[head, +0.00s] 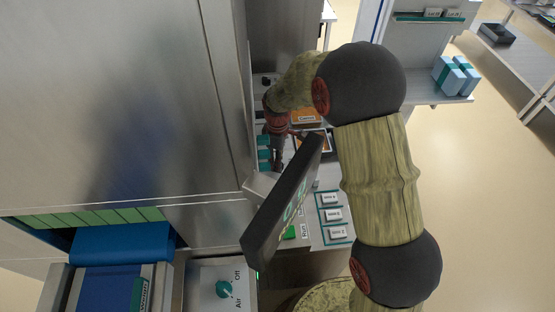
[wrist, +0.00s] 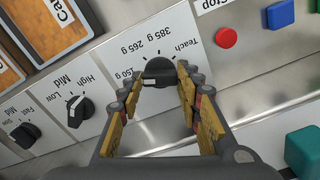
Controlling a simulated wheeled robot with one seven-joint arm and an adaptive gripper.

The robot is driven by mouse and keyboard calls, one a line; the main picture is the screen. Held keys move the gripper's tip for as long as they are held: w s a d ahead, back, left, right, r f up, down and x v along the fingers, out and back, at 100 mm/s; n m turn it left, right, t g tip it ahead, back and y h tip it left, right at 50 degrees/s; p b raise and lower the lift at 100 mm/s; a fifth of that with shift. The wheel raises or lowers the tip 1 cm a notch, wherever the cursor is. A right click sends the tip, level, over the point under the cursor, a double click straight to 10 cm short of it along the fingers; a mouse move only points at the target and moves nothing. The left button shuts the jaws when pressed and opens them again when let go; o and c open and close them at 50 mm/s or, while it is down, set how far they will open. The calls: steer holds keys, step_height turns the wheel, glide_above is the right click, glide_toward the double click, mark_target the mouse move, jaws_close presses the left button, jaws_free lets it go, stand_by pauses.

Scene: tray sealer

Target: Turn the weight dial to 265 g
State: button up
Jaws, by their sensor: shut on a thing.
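The weight dial (wrist: 158,70) is a black knob on the grey machine panel in the wrist view. Labels around it, seen upside down, read 150 g, 265 g, 385 g and Teach. My gripper (wrist: 160,82) has one fingertip on each side of the dial and is shut on it. I cannot clearly tell which label its pointer faces. In the head view my gripper (head: 277,160) reaches down behind the dark display panel (head: 283,205), and the dial is hidden there.
A High/Mid/Low knob (wrist: 79,110) and a speed knob (wrist: 25,134) sit left of the dial. A red stop button (wrist: 226,37), a blue button (wrist: 280,14) and a teal block (wrist: 303,150) are to the right. A teal Off/Air knob (head: 224,289) is at the front.

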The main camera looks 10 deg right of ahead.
steer(key=c, duration=0.4)
steer(key=shift+m, duration=0.3)
steer(key=m+p, duration=0.3)
steer(key=shift+r, duration=0.15)
steer(key=m+p, duration=0.2)
steer(key=m, duration=0.3)
stand_by(0.4)
steer(key=o, duration=1.2)
steer(key=shift+c, duration=0.2)
